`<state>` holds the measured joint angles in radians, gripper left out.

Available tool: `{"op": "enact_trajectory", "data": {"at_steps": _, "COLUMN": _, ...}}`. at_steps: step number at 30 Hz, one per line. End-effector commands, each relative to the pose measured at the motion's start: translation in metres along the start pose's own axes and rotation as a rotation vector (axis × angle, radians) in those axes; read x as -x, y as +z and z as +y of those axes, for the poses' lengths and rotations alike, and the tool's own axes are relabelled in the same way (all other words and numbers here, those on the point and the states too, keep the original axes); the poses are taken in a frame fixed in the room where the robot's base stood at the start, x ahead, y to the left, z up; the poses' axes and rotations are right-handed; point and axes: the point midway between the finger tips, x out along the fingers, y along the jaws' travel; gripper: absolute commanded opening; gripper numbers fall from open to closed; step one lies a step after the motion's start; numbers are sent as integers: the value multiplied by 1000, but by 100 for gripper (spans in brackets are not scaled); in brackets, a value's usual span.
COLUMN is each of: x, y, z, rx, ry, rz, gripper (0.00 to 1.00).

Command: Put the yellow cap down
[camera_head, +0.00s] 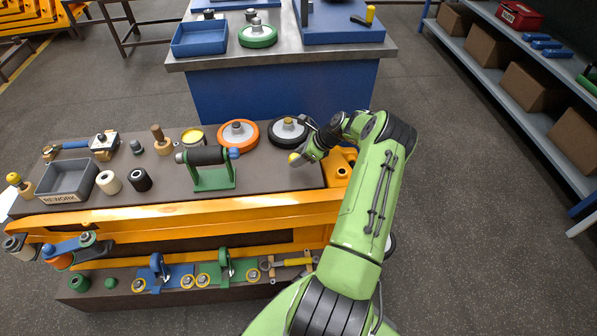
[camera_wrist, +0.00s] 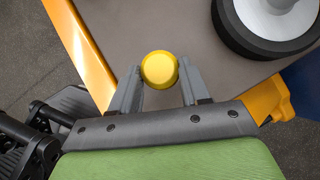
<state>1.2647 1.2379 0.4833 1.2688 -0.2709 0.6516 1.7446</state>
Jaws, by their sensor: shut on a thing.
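The yellow cap (camera_wrist: 160,69) is small and round, and sits between my gripper's two grey fingers in the wrist view. My gripper (camera_wrist: 156,84) is shut on it. In the head view the cap (camera_head: 293,158) shows at the tip of my gripper (camera_head: 300,157), over the right end of the grey bench top (camera_head: 280,172). I cannot tell whether the cap touches the surface.
A black wheel (camera_head: 288,131) lies just behind my gripper, with an orange wheel (camera_head: 238,135) to its left. A green stand with a dark roller (camera_head: 213,178) is further left. Bare bench top lies between the stand and my gripper. The bench's right edge is close.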

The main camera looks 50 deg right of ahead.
Motion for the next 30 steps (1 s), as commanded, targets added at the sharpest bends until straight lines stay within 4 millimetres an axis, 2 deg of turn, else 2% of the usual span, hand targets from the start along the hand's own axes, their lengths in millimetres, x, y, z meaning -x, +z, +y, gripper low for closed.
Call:
{"op": "enact_trajectory", "data": {"at_steps": 1, "x": -11, "y": -8, "z": 0, "rx": 0, "ry": 0, "rz": 0, "gripper": 12}}
{"op": "enact_trajectory", "data": {"at_steps": 7, "x": -38, "y": -29, "z": 0, "rx": 1, "ry": 0, "rz": -1, "gripper": 12}}
{"op": "enact_trajectory", "data": {"at_steps": 17, "x": -41, "y": -31, "z": 0, "rx": 1, "ry": -1, "rz": -1, "gripper": 12}}
{"op": "enact_trajectory", "data": {"at_steps": 18, "x": -40, "y": -31, "z": 0, "rx": 2, "ry": -1, "rz": -1, "gripper": 52}}
{"op": "enact_trajectory", "data": {"at_steps": 21, "x": -40, "y": -31, "z": 0, "rx": 2, "ry": -1, "rz": -1, "gripper": 67}}
{"op": "enact_trajectory", "data": {"at_steps": 22, "x": -40, "y": -31, "z": 0, "rx": 2, "ry": -1, "rz": -1, "gripper": 71}}
{"op": "enact_trajectory", "data": {"at_steps": 30, "x": -39, "y": -30, "z": 0, "rx": 2, "ry": -1, "rz": -1, "gripper": 71}}
